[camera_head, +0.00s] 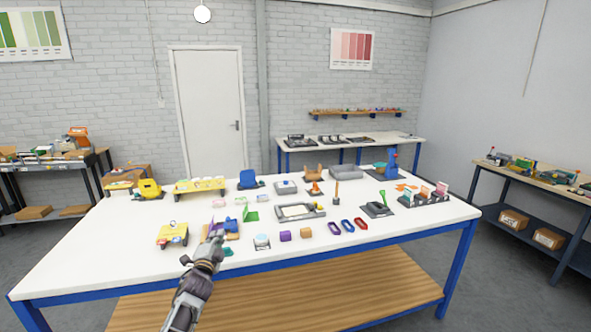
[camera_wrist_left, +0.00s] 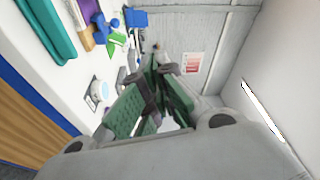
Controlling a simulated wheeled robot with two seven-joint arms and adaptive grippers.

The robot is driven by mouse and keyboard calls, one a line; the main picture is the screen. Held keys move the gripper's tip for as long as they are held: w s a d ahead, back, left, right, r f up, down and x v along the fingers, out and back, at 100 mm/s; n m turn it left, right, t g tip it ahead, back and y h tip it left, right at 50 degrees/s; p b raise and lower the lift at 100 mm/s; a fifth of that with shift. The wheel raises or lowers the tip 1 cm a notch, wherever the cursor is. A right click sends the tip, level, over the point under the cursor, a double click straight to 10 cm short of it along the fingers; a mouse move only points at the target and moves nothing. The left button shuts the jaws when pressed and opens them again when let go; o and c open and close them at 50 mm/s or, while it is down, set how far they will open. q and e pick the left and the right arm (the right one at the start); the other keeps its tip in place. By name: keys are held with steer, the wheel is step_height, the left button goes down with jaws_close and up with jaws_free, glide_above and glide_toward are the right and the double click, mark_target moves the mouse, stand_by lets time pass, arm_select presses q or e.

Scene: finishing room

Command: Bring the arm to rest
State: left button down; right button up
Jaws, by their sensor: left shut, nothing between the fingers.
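My left gripper (camera_head: 216,240) reaches in from the bottom of the head view, over the front edge of the white table. It is shut and empty. In the left wrist view its green-padded fingers (camera_wrist_left: 153,92) meet at the tips, with nothing between them. My right gripper is not in view.
Side benches stand left, right and behind; grey floor lies between.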

arm_select(q)
step_height(320, 180, down, 24)
steer(key=s+a+n+g, duration=0.1)
steer(key=s+n+g, duration=0.3)
steer(key=n, duration=0.5)
steer(key=s+f+n+g+p, duration=0.1)
steer(key=s+f+g, duration=0.2)
steer(key=s+f, duration=0.6)
steer(key=s+f+n+g, duration=0.25)
steer(key=s+f, duration=0.35)
steer(key=f, duration=0.7)
steer(key=s+f+g+p, duration=0.1)
steer(key=s+f+g, duration=0.1)
steer(key=s+f, duration=0.7)
steer(key=s+f+g+p, duration=0.15)
steer(key=s+f, duration=0.35)
steer(key=s, duration=0.8)
steer(key=s+d+f+g+p, duration=0.1)
steer(key=s+f+g, duration=0.1)
steer(key=s, duration=1.3)
steer(key=s+d+f+g+p, duration=0.1)
steer(key=s+f+g, duration=0.1)
steer(key=s, duration=1.3)
steer(key=shift+s+d+g+h, duration=0.25)
steer(key=shift+s+g+h, duration=0.05)
steer(key=shift+s, duration=0.1)
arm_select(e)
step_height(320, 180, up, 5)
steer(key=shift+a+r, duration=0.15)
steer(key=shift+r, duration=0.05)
